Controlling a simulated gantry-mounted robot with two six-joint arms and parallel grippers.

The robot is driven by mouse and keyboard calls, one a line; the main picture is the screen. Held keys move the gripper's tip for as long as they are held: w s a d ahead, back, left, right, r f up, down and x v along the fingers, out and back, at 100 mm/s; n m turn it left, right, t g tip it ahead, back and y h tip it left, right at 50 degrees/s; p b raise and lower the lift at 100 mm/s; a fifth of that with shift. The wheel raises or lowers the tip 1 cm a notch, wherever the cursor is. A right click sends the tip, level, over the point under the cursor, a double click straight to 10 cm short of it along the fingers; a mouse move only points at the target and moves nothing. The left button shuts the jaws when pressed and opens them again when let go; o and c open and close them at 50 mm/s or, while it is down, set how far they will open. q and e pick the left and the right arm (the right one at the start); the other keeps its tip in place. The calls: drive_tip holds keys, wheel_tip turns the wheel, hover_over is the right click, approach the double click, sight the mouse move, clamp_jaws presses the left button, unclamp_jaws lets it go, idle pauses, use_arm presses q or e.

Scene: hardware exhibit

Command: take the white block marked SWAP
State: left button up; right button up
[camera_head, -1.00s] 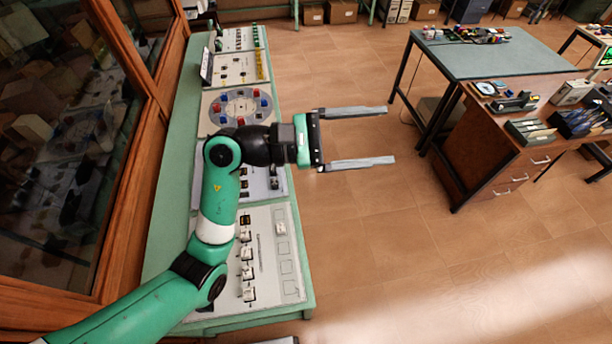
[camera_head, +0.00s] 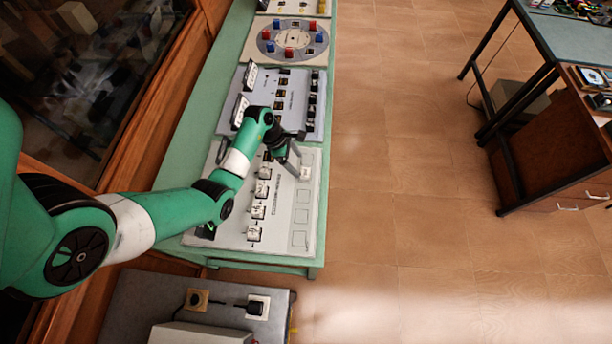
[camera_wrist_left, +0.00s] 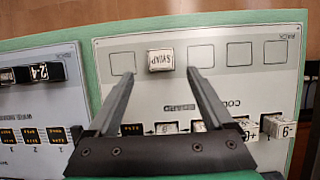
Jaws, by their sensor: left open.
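The white block marked SWAP (camera_wrist_left: 161,60) lies in the left wrist view on one of the outlined squares of a pale board (camera_wrist_left: 270,85). It also shows in the head view as a small white block (camera_head: 305,174) near the right edge of the board (camera_head: 275,238). My left gripper (camera_wrist_left: 160,73) is open, with its fingertips either side of the block's lower edge in the picture and nothing between them. In the head view the left gripper (camera_head: 297,163) is over the board beside the block. I cannot tell its height above the board. My right gripper is not in view.
A row of white blocks (camera_head: 257,211) stands on the same board, left of the empty outlined squares (camera_head: 301,216). A grey panel with black switches (camera_head: 285,88) and a round dial (camera_head: 292,40) lie farther along the green bench (camera_head: 174,172). Open floor is to the right.

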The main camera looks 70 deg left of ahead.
sight(305, 172)
use_arm(q)
drive_tip(key=x, duration=0.2)
drive_tip(key=shift+w+f, duration=0.15)
drive_tip(key=shift+f, duration=0.1)
drive_tip(key=b+x, duration=0.1)
drive_tip(key=x, duration=0.1)
drive_tip(key=b+x, duration=0.2)
drive_tip(key=x, duration=0.1)
drive_tip(key=shift+d, duration=0.25)
clamp_jaws()
drive_tip(key=shift+r, duration=0.2)
